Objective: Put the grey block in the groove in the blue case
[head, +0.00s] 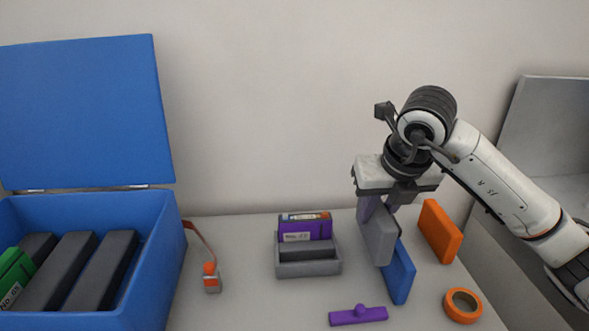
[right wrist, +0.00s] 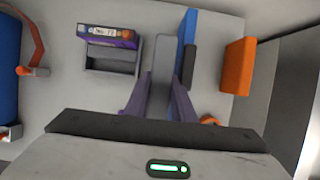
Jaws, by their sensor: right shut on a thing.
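The grey block (head: 377,238) is a flat slab held upright, and it also shows in the right wrist view (right wrist: 163,60). My right gripper (head: 384,207) is shut on its upper part, with the purple-grey fingers (right wrist: 162,98) on either side. The block hangs at the right of the table; whether its lower edge touches the table I cannot tell. The blue case (head: 150,265) stands open at the far left, its lid (head: 80,110) upright. Inside are dark ridges with grooves between them, and a green block (head: 14,280) at the left. My left gripper is not in view.
A blue slab (head: 400,275) stands close beside the grey block, and an orange slab (head: 440,232) stands further right. A grey holder (head: 308,269) with a purple box (head: 305,228) sits mid-table. A purple handled piece (head: 358,315), orange tape roll (head: 463,305) and strapped orange-grey item (head: 211,277) lie around.

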